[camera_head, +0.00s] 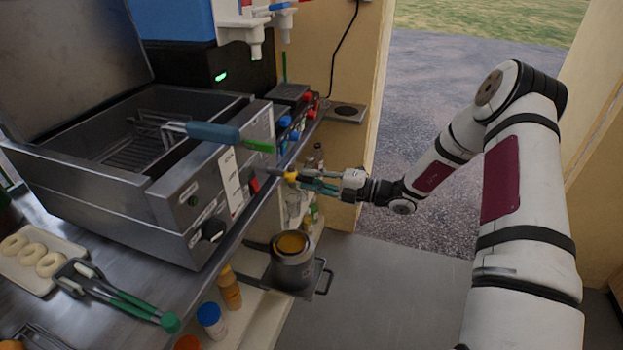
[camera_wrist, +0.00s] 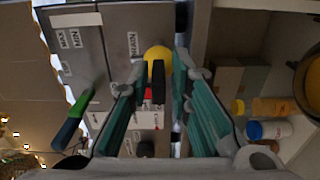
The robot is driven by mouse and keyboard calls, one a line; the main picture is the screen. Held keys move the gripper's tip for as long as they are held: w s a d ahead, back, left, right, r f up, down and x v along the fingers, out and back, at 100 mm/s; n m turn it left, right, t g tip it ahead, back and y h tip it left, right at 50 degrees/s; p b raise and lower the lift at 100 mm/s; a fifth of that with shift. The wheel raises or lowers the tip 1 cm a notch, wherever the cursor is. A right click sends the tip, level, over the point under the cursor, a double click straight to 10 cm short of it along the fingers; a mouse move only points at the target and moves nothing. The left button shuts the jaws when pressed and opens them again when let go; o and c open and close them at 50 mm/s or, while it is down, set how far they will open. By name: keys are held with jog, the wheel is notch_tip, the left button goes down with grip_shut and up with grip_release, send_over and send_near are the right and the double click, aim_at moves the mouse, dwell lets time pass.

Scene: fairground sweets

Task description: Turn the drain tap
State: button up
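The drain tap shows as a yellow round end (camera_head: 290,176) at the front side of the steel fryer (camera_head: 190,185). In the wrist view the yellow end (camera_wrist: 158,58) has a dark bar in front of it. My gripper (camera_head: 308,182) is at the tap, and its green-lined fingers also show in the wrist view (camera_wrist: 160,82). The tap's mounting is hidden in the head view.
A metal pot (camera_head: 292,268) with orange contents stands below the tap on a pull-out support. Bottles (camera_head: 228,288) stand on the low shelf. A fryer basket's blue-green handle (camera_head: 215,134) juts out above. Doughnuts and tongs (camera_head: 118,298) lie on the counter.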

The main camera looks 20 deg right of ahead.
dwell(0.3)
jog(key=v, duration=1.2)
jog(key=s+a+r+n+g+h+p, duration=0.2)
jog(key=s+a+r+n+g+h, duration=0.3)
jog(key=s+a+r+n+g, duration=1.2)
jog(key=s+d+r+n+t+h+p, duration=0.1)
jog(key=s+d+r+n+t+h, duration=0.1)
jog(key=s+n, duration=0.3)
jog(key=s+d+r+n+t+h+p, duration=0.1)
jog(key=s+r+n+t+h, duration=0.3)
jog(key=n, duration=0.8)
jog(key=s+d+r+n+t+h+p, duration=0.1)
jog(key=s+d+r+n+t+h, duration=0.2)
jog(key=s+n, duration=0.5)
jog(key=shift+r+n+t+h, duration=0.25)
jog(key=shift+n+t+h, duration=0.05)
jog(key=shift+n+t, duration=0.45)
